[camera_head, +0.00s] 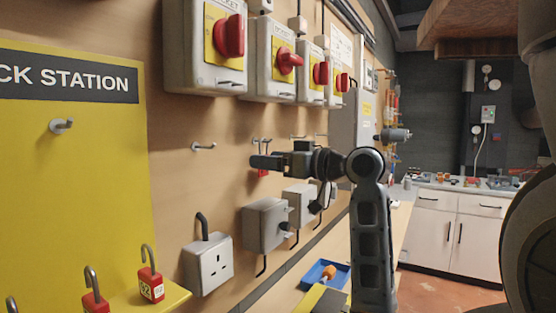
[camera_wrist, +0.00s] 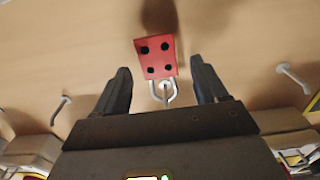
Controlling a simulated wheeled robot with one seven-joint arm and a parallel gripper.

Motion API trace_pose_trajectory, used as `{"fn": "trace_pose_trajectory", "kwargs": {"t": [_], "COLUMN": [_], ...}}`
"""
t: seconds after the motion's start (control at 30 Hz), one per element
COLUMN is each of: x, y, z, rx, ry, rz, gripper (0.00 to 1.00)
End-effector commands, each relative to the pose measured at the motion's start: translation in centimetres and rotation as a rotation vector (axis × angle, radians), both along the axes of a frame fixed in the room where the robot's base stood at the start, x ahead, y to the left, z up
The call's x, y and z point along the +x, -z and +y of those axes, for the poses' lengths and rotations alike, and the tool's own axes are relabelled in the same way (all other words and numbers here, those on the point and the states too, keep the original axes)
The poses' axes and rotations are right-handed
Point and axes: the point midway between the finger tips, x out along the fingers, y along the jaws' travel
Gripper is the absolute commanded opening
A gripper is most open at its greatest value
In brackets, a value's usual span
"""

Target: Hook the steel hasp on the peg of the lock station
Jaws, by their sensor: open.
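The hasp (camera_wrist: 155,58) is in the wrist view, a red plate with several dark holes and a pale steel loop. The loop is around a small wall hook. In the head view only a bit of the red hasp (camera_head: 263,173) shows below my gripper (camera_head: 260,161), which hides the rest. In the wrist view my gripper (camera_wrist: 161,68) is open, with one finger on either side of the hasp and a gap to each. The lock station (camera_head: 75,190) is the yellow board at the left of the head view. Its bare peg (camera_head: 62,126) sticks out below the black title strip.
Red padlocks (camera_head: 151,285) stand on the station's yellow lower ledge. An empty wall hook (camera_head: 204,147) lies between station and gripper. Switch boxes with red knobs (camera_head: 231,36) are above; a grey socket (camera_head: 208,265) and boxes are below. A blue tray (camera_head: 325,273) lies on the bench.

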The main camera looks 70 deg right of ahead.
Motion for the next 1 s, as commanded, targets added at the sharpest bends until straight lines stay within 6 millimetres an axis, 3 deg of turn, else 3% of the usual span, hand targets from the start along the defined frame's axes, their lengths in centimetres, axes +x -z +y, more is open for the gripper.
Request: {"fn": "trace_pose_trajectory", "kwargs": {"t": [0.13,0.77,1.0], "x": [-0.02,-0.05,-0.04], "y": [0.00,-0.01,-0.41], "z": [0.00,0.00,0.01], "rx": [0.000,0.000,0.000], "ry": [0.000,0.000,0.000], "rz": [0.000,-0.001,-0.001], "gripper": [0.71,0.12,0.11]}}
